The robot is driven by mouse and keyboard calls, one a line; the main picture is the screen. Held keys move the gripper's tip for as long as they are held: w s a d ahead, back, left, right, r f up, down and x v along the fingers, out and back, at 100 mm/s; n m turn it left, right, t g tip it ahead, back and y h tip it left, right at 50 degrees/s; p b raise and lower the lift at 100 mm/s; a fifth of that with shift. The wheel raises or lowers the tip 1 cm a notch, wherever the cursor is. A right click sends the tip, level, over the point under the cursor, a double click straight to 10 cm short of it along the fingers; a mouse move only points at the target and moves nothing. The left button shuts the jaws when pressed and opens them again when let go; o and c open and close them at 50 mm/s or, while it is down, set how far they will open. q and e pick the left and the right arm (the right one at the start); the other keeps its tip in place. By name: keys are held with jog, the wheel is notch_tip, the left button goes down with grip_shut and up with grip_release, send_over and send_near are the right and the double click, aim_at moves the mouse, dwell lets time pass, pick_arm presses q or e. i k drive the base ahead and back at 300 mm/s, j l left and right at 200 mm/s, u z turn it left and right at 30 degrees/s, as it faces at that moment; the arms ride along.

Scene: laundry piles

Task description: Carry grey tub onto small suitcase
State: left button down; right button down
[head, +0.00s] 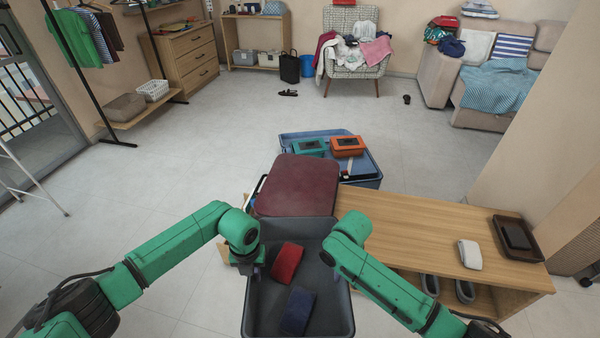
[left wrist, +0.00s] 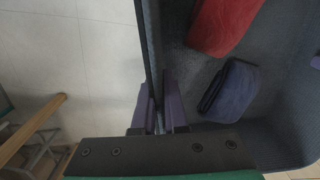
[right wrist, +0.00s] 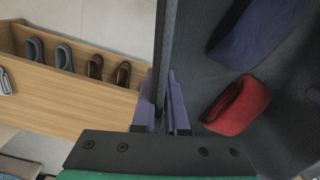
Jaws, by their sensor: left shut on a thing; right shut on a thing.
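The grey tub (head: 338,312) is in front of me, with a folded red cloth (head: 286,262) and a folded dark blue cloth (head: 298,311) inside. My left gripper (head: 258,270) is shut on the tub's left wall, and its fingers straddle the wall in the left wrist view (left wrist: 158,112). My right gripper (head: 329,259) is shut on the right wall, which also shows between its fingers in the right wrist view (right wrist: 164,108). A maroon suitcase (head: 300,186), seemingly the small suitcase, lies flat just beyond the tub's far edge. The tub hides its near side.
A wooden bench (head: 432,232) stands right of the suitcase, with a white cloth (head: 469,254), a dark tray (head: 518,238) and slippers below. The floor to the left is clear.

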aim_at(298, 192)
jog(key=i, duration=1.35)
